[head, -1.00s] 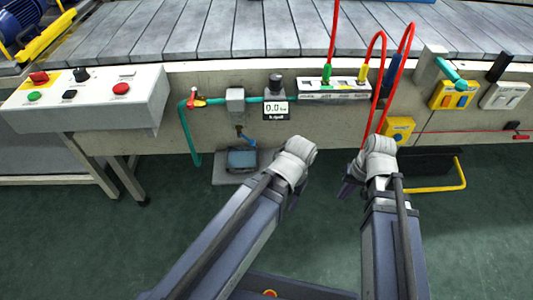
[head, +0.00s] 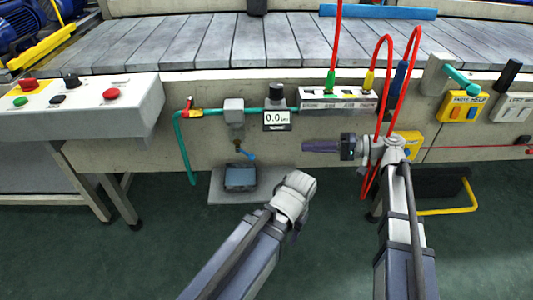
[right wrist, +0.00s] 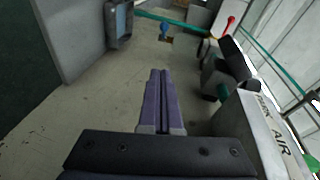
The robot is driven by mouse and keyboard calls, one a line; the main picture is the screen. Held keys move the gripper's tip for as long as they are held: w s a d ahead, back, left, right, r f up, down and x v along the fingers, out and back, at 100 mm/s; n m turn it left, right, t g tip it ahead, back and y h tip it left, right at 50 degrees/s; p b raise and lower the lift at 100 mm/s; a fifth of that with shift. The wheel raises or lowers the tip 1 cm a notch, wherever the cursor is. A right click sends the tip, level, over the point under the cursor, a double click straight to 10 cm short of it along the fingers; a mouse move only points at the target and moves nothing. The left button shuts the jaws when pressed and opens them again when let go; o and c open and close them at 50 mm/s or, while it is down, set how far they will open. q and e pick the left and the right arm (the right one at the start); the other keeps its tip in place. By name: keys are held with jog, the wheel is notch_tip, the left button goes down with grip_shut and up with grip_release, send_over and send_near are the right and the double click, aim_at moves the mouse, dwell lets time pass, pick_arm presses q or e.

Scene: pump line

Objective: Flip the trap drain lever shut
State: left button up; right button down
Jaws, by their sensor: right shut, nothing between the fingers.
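The blue drain lever (head: 249,155) slants down to the right from a small fitting under the grey trap (head: 233,111) on the concrete wall. In the right wrist view the lever (right wrist: 164,30) shows small, ahead of my fingers. My right gripper (head: 304,146) points left along the wall, to the right of the lever and clearly apart from it. Its purple fingers (right wrist: 155,72) are closed together and empty. My left arm ends in the low middle of the head view; its gripper is hidden.
A blue-grey container (head: 241,177) sits on a ledge below the lever. A gauge reading 0.0 (head: 277,119) and a white manifold (head: 338,98) with red hoses are above my right gripper. A red-handled valve (head: 190,110) is left of the trap. The wall between gripper and lever is clear.

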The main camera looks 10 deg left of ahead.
jog(key=shift+r, duration=0.2)
jog(key=shift+a, duration=0.1)
jog(key=b, duration=0.2)
send_near(245, 153)
jog(key=w+a, duration=0.1)
jog(key=w, duration=0.2)
jog(key=shift+s+a+f, duration=0.25)
jog(key=shift+s+a, duration=0.45)
jog(key=shift+s+a+f, duration=0.25)
jog(key=shift+s+a, duration=0.45)
